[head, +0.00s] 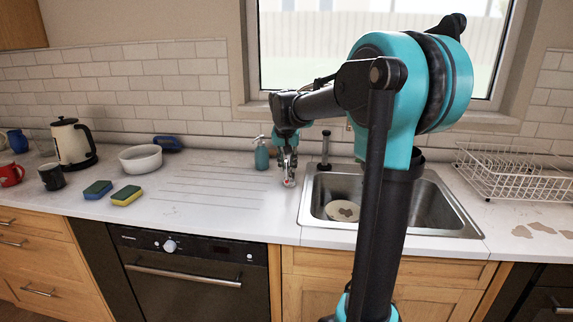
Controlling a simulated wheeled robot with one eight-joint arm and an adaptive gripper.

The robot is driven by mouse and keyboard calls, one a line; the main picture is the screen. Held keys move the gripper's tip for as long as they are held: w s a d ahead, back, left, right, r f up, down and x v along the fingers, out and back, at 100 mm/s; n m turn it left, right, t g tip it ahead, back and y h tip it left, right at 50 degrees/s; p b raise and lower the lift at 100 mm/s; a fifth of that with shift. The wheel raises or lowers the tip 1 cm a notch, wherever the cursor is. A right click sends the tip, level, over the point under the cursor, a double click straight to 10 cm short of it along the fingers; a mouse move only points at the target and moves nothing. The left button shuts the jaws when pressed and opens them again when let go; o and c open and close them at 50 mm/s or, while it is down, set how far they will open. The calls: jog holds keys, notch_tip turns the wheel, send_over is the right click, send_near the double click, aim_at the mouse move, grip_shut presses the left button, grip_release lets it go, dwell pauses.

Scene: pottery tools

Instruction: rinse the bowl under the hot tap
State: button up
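A stained white round dish (342,210), perhaps the bowl, lies in the sink (440,208) with brown patches on it. A second white bowl (140,158) stands upright on the counter to the left. My gripper (289,180) points down by the sink's left rim, right of the soap bottle and apart from both bowls. Its fingers are too small to tell whether they are open or shut. A dark upright fitting (325,150) stands at the sink's back edge; I cannot tell if it is part of the tap. My arm hides part of the sink and its back edge.
A teal soap bottle (261,153) stands close left of my gripper. A white wire dish rack (515,175) is right of the sink. Two sponges (127,195) (98,189), a kettle (71,145) and mugs (52,176) are at left. The grooved drainboard (215,188) is clear.

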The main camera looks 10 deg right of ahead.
jog(key=shift+s+d+f, duration=0.2)
jog(key=shift+d+f, duration=0.1)
jog(key=shift+d, duration=0.3)
jog(key=shift+s+d+f, duration=0.2)
jog(key=shift+d+f, duration=0.05)
jog(key=shift+d, duration=0.35)
jog(key=shift+s+d+f, duration=0.2)
jog(key=shift+d+f, duration=0.1)
jog(key=shift+d, duration=0.3)
dwell(3.4)
jog(key=w+a+r, duration=0.1)
jog(key=a+r, duration=0.3)
jog(key=r, duration=0.5)
jog(key=shift+w+r, duration=0.2)
jog(key=shift+r, duration=0.15)
dwell(1.0)
jog(key=shift+s, duration=0.1)
